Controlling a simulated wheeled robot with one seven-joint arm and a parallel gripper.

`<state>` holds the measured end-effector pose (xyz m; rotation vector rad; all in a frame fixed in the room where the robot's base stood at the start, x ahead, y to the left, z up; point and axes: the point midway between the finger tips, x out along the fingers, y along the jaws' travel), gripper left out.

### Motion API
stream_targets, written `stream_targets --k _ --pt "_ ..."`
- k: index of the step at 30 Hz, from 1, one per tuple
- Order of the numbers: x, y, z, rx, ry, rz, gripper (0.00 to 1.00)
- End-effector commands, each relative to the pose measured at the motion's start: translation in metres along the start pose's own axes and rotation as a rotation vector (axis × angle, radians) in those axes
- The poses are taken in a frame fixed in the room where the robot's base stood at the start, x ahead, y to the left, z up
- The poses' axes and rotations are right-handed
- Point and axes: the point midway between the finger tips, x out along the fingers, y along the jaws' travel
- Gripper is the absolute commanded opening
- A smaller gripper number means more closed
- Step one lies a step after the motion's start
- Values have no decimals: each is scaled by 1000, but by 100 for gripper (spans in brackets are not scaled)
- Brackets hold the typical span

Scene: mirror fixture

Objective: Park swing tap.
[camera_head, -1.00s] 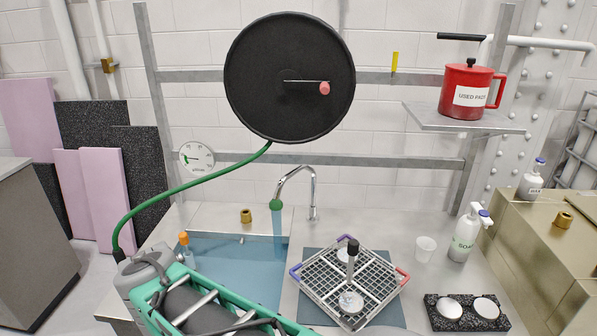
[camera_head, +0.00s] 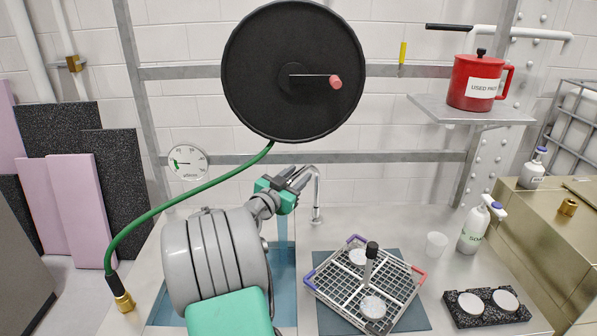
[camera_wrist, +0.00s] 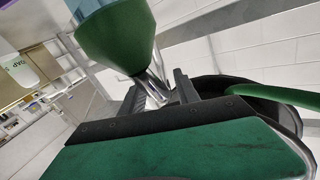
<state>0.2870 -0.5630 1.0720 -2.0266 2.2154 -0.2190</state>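The swing tap (camera_head: 316,190) is a thin chrome gooseneck standing on the steel counter behind the basin. A pale blue column of water (camera_head: 283,230) shows below its outlet, over the blue basin (camera_head: 284,285). My gripper (camera_head: 297,179) is at the tap's spout and hides its outlet end in the head view. In the wrist view the green nozzle (camera_wrist: 115,35) is close, and the chrome spout (camera_wrist: 153,88) passes between my two dark fingers (camera_wrist: 160,92). The fingers stand apart with some gap beside the spout; firm contact is not visible.
A black hose reel (camera_head: 290,115) with a green hose (camera_head: 190,193) hangs above. A rack (camera_head: 318,290) with purple and red corners stands right of the basin. A white cup (camera_head: 436,245), a soap bottle (camera_head: 474,230) and a black holder (camera_head: 487,318) are farther right.

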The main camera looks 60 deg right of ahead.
Motion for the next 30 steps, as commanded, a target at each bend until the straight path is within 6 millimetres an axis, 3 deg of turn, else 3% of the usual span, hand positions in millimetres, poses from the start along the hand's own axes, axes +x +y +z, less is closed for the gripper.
stream_targets --k 3,11,25,30 --pt "13 0 0 0 -2 1 38" --pt "16 0 1 0 -2 0 38" --pt "16 1 1 0 -2 1 0" --pt "16 1 1 0 -3 1 0"
